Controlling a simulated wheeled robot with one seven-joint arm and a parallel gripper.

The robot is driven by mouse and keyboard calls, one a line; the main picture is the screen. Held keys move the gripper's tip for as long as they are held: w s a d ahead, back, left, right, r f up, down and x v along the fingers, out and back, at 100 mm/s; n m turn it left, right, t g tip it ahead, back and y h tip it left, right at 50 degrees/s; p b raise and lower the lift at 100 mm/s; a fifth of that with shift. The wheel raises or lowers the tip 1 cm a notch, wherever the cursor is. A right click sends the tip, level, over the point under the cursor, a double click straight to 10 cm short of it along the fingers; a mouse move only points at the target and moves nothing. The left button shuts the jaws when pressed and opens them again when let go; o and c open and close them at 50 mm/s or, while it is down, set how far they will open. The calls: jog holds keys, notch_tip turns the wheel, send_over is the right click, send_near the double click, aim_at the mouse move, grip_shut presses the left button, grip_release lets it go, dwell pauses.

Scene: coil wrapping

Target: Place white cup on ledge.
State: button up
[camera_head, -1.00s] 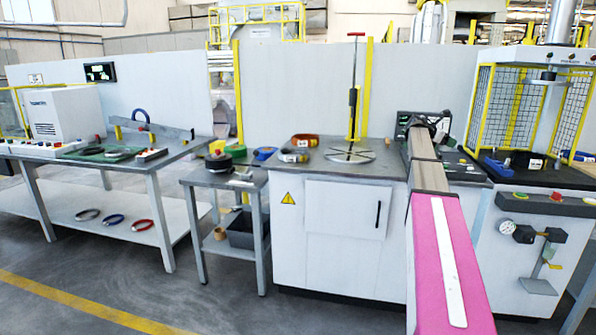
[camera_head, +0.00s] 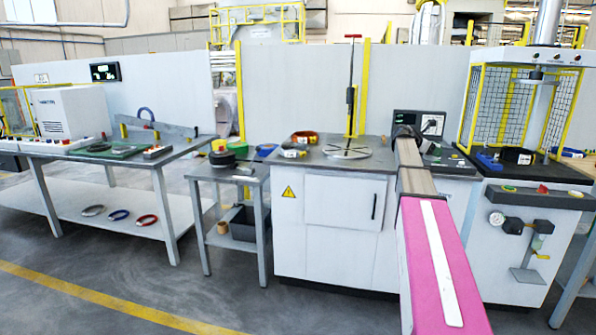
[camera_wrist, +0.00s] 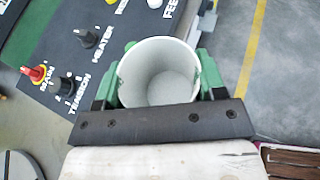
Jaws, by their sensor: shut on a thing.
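The white cup (camera_wrist: 158,82) shows in the wrist view, its round mouth facing the camera and its inside looking empty. My gripper (camera_wrist: 160,76) is shut on it, with a green finger against each side. In the wrist view the cup appears beside the edge of a dark control panel (camera_wrist: 85,50), with grey floor to its right. Its height above these cannot be told. In the head view my arm hides the gripper and the cup. No surface can be clearly picked out as the ledge.
The panel carries a red knob (camera_wrist: 36,73) and black knobs. In the head view, a white cabinet (camera_head: 330,250) with a round plate (camera_head: 346,152) stands left of my arm. A caged press (camera_head: 520,110) stands to the right. Open floor (camera_head: 110,270) lies in front.

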jog(key=s+a+f+n+t, duration=0.1)
jog(key=s+a+f, duration=0.3)
jog(key=a, duration=0.3)
jog(key=s+a+f+t, duration=0.1)
jog(key=s+a+f, duration=0.25)
jog(key=a, duration=0.35)
jog(key=s+a+f+n+t, duration=0.1)
jog(key=s+a+f, duration=0.25)
jog(key=a, duration=0.35)
jog(key=s+a+f+n+t+y, duration=0.1)
jog(key=s+a+f, duration=0.3)
jog(key=s+a, duration=0.4)
jog(key=s+a+f+n+t+y, duration=0.1)
jog(key=s+a+f, duration=0.3)
jog(key=s+a, duration=0.4)
jog(key=shift+a+f+n, duration=0.4)
jog(key=shift+a+n, duration=0.1)
